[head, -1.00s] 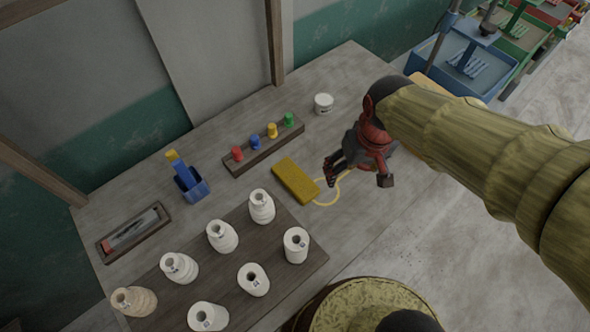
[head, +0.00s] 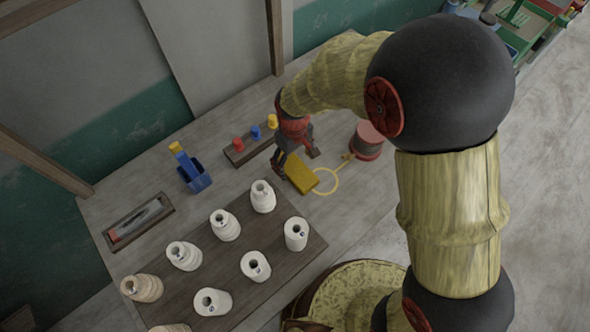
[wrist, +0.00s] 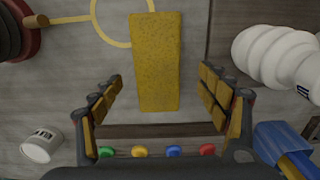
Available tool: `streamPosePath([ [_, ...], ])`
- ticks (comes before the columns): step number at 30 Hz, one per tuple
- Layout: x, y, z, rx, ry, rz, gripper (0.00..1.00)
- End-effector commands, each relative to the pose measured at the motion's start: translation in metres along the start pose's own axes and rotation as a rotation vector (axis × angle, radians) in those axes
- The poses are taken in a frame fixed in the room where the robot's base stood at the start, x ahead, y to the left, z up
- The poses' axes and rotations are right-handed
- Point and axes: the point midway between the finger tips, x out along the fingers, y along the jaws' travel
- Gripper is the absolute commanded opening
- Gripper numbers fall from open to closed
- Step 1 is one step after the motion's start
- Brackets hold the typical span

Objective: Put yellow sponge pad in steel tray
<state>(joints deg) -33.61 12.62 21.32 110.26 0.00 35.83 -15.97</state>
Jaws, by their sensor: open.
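The yellow sponge pad (head: 301,174) lies on the grey worktable and is partly covered by my gripper in the head view. In the wrist view the sponge pad (wrist: 155,55) is a long textured block, its near end between my spread fingers. My gripper (head: 294,160) is above the sponge's far-left end; in the wrist view my gripper (wrist: 160,80) is open with nothing clasped. A shallow brown-rimmed tray (head: 167,203) with a grey inside stands at the table's left, holding a thin tool and a red piece. I cannot tell whether it is steel.
Pegs in a wooden rack (head: 237,159) stand beyond the sponge. A blue holder (head: 194,176) is left of it. Several white vessels stand on a dark board (head: 318,250) in front. A spool (head: 367,142) with a yellow cord loop (head: 337,183) is on the right. A white cup (wrist: 40,147) is nearby.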

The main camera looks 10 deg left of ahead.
Motion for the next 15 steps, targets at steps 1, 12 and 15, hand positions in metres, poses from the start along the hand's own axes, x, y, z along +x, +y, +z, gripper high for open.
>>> streamPosePath([
  [1,0.004,0.001,0.001,0.0,-0.001,0.0,0.76],
  [12,0.048,0.004,0.002,0.0,-0.001,0.0,0.76],
  [15,0.048,0.004,0.001,0.0,0.001,0.0,0.76],
])
